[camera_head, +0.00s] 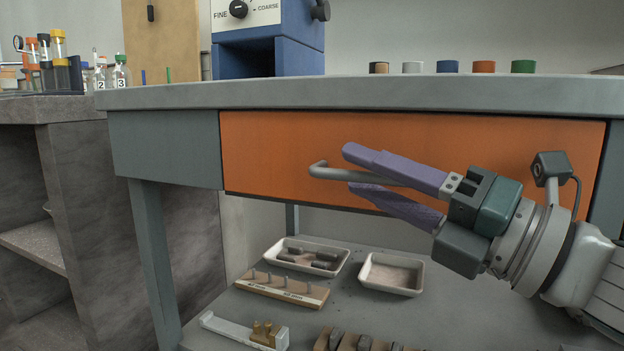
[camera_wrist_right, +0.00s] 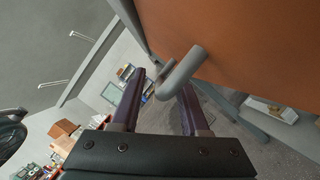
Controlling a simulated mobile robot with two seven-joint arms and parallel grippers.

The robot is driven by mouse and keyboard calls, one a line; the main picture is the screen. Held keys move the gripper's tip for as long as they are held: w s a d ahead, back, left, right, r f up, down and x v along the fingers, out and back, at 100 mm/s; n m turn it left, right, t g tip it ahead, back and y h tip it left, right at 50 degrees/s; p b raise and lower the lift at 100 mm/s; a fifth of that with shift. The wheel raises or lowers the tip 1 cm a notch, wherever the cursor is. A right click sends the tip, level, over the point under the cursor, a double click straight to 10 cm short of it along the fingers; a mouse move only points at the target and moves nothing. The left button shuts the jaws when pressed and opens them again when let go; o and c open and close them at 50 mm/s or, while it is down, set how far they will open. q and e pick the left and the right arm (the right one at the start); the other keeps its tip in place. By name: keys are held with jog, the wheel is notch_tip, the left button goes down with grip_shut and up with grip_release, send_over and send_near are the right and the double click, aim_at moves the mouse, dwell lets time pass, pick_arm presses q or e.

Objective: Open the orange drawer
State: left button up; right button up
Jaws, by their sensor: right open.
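The orange drawer (camera_head: 270,150) is set under the grey bench top and its front looks flush with the frame. Its grey bar handle (camera_head: 322,171) sticks out from the front; it also shows in the right wrist view (camera_wrist_right: 182,70). My right gripper (camera_head: 348,169) comes in from the right and is open, with one purple finger above the handle bar and one below. In the wrist view the handle lies between or just beyond the fingertips (camera_wrist_right: 160,85). I cannot tell whether a finger touches it. The far part of the handle is hidden behind the gripper.
The bench top (camera_head: 400,93) carries several coloured caps (camera_head: 483,67) and a blue machine (camera_head: 268,40). A lower shelf (camera_head: 240,310) holds white trays (camera_head: 391,273), a peg board (camera_head: 283,288) and small parts. A bench leg (camera_head: 155,260) stands at left.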

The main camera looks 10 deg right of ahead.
grip_shut()
dwell(0.4)
dwell(1.1)
